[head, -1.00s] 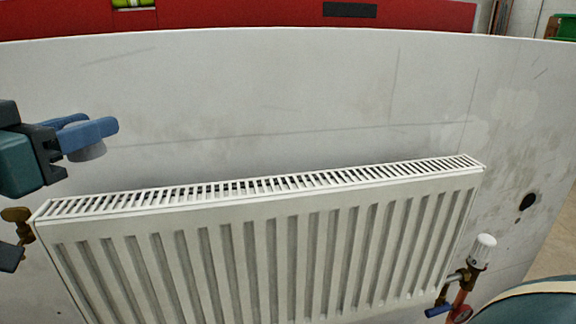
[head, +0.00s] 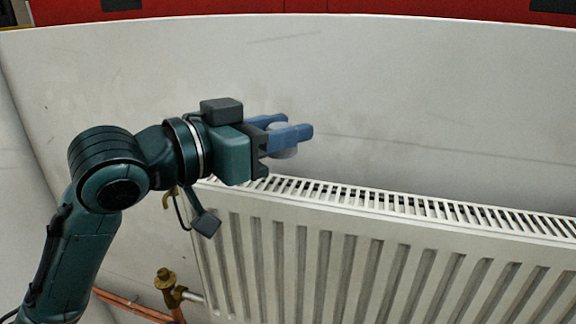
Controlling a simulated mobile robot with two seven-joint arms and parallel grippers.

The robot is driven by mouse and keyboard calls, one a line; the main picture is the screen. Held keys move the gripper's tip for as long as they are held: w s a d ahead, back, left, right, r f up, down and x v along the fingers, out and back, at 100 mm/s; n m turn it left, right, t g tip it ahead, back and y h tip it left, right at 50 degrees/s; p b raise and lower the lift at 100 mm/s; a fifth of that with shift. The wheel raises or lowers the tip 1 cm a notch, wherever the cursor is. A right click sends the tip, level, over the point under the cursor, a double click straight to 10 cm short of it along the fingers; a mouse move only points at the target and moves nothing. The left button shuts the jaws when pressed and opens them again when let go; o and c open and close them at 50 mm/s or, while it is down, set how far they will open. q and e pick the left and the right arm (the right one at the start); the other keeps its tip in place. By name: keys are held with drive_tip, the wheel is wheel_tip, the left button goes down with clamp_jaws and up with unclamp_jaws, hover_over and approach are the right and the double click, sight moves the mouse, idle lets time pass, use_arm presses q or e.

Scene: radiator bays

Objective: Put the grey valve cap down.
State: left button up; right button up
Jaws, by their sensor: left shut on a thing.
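My left gripper (head: 290,130) is shut on the grey valve cap (head: 284,153), which shows below and between the blue fingers. The gripper points to the right, above the left end of the white radiator (head: 330,240). The cap appears a little above the radiator's top grille (head: 400,205); whether it touches the grille I cannot tell. The upper part of the cap is hidden by the fingers. My right gripper is not in view.
A brass valve (head: 168,284) sits at the radiator's lower left, with copper pipes (head: 135,306) running left from it. The pale wall panel (head: 420,90) stands close behind the radiator. A red surface (head: 400,7) shows beyond its top edge.

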sight(281, 186)
use_arm(q)
drive_tip(key=shift+f+b, duration=0.3)
drive_tip(key=shift+f, duration=2.05)
drive_tip(key=shift+f, duration=0.15)
drive_tip(key=o, duration=1)
drive_tip(key=shift+c, duration=0.2)
